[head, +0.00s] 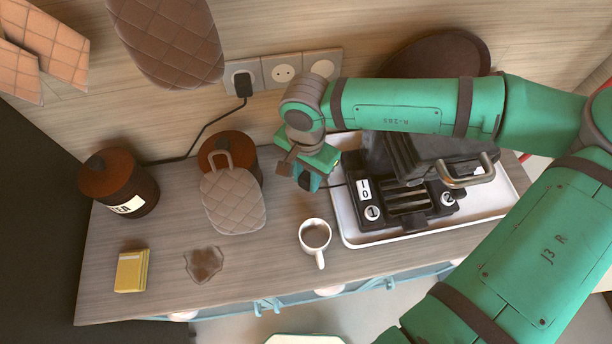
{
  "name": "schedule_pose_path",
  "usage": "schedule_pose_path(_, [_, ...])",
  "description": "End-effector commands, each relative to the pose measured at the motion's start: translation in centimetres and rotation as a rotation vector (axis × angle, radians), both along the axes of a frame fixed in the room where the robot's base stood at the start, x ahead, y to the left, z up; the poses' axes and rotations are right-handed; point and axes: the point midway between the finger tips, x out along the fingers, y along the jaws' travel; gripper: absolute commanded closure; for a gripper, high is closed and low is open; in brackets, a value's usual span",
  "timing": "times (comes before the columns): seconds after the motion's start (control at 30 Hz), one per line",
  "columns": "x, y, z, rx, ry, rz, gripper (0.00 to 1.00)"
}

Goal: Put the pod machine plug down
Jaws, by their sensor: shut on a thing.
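My gripper (297,174) is shut and points down above the counter, left of the white tray and behind the mug. The plug between its jaws is mostly hidden by the jaws and wrist, so I cannot make out its shape. A short dark cord (336,186) runs from beside the gripper towards the black appliance (408,196) on the tray. That appliance has a metal handle and dials marked 1 and 2. The wall sockets (283,73) are behind; a black plug (242,84) sits in the left one, its cable running down behind the jars.
A coffee mug (315,236) stands close in front of my gripper. A quilted mitt (233,201) leans by a jar (222,146) to the left. A labelled jar (119,184), yellow packet (131,271) and brown spill (203,264) are farther left. The white tray (347,228) borders the right.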

Motion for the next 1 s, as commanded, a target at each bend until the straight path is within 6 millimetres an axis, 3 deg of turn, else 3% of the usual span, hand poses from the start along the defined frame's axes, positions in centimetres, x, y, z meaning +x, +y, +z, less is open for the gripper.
schedule_pose_path(0.17, [0.3, -0.5, -1.0, 0.002, 0.001, -0.004, 0.99])
schedule_pose_path(0.4, [0.3, -0.8, -4.0, 0.002, 0.001, -0.008, 0.99])
schedule_pose_path(1.0, [0.3, -1.1, -4.9, 0.001, 0.001, -0.014, 0.99])
